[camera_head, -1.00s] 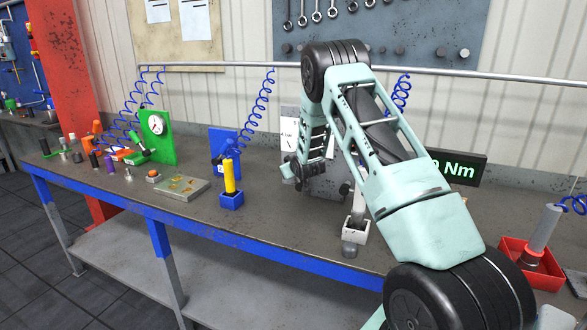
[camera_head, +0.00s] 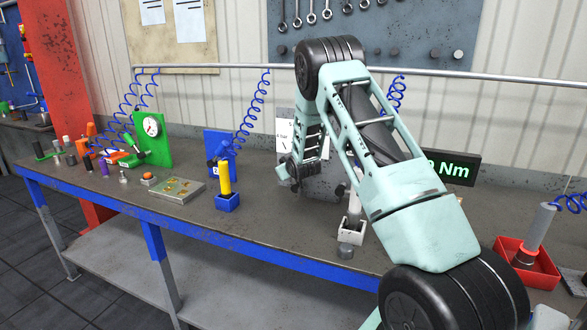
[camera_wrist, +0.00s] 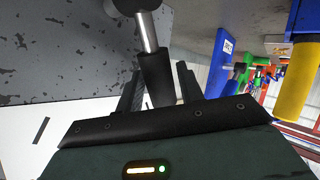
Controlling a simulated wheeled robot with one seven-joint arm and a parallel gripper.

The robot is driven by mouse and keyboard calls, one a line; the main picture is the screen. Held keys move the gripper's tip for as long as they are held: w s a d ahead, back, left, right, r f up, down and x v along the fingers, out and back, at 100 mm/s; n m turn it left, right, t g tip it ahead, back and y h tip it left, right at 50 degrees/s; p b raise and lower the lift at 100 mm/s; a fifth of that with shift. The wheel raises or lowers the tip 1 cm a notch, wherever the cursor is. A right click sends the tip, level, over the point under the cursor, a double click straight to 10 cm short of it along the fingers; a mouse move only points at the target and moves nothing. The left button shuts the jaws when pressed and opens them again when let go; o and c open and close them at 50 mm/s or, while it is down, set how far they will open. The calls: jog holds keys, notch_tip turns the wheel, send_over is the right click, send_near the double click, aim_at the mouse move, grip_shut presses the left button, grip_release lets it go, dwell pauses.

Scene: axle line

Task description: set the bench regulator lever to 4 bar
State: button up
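The regulator lever shows in the wrist view as a bright metal rod with a black grip (camera_wrist: 157,80), running from a dark hub on a speckled grey panel (camera_wrist: 60,50). My gripper (camera_wrist: 160,78) is open, with one dark finger on each side of the grip; a narrow gap seems to show on each side. In the head view my gripper (camera_head: 287,176) is at the grey panel (camera_head: 328,186), partly behind my arm, and the lever cannot be made out. A white scale card (camera_head: 284,128) stands above it, its markings too small to read and partly covered.
A blue stand with a yellow-handled tool (camera_head: 226,178) is left of my gripper. Further left are a metal plate (camera_head: 177,189) and a green board with a gauge (camera_head: 152,138). A white holder (camera_head: 351,229) and red tray (camera_head: 528,262) are to the right. The front bench strip is mostly clear.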

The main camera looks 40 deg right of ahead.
jog(key=b+v, duration=0.3)
jog(key=v, duration=1.3)
jog(key=shift+b, duration=0.4)
jog(key=shift+s+a, duration=0.1)
jog(key=shift+s, duration=0.05)
